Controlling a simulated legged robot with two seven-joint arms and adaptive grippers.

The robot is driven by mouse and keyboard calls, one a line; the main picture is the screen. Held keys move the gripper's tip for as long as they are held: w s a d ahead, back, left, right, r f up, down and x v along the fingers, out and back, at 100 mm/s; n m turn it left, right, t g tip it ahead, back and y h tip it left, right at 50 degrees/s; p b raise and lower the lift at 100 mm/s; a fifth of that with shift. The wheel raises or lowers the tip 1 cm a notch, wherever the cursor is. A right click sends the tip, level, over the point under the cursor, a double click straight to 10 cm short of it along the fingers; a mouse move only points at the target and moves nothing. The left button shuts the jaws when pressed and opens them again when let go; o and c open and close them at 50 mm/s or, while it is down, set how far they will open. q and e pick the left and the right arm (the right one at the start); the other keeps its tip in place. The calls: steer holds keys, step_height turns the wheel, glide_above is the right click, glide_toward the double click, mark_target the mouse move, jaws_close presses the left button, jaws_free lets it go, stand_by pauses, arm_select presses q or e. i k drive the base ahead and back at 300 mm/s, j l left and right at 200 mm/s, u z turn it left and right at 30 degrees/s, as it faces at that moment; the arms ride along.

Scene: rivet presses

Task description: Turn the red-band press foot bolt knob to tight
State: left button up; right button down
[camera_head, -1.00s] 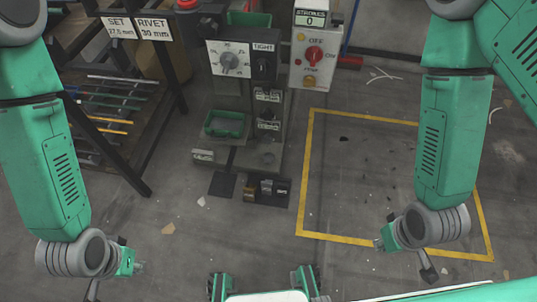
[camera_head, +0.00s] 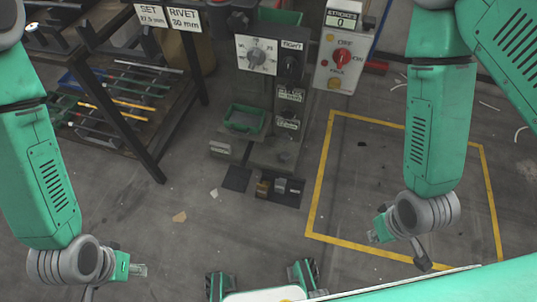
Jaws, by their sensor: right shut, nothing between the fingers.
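A press (camera_head: 286,105) stands at the upper middle of the head view. It has a white dial panel (camera_head: 257,55) with a grey pointer knob, and beside it a dark knob (camera_head: 291,66) under a label reading TIGHT. The way that knob points is too small to tell. I cannot make out a red band on the press. My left gripper (camera_head: 138,270) is at the lower left, well apart from the press; its fingers are too small to read. My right gripper (camera_head: 374,237) is at the lower right over the floor, shut and empty, away from the press.
A control box (camera_head: 342,52) with a red switch stands right of the dial. A green tray (camera_head: 244,119) sits on the press's lower part. A rack with rods (camera_head: 125,90) stands at the left. Yellow floor lines (camera_head: 322,170) enclose mostly clear floor at the right.

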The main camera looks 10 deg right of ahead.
mark_target(284, 157)
steer(key=i+l+u, duration=0.15)
steer(key=l+u, duration=0.35)
steer(key=l, duration=0.25)
steer(key=l+u, duration=0.45)
steer(key=l, duration=0.3)
steer(key=i, duration=0.05)
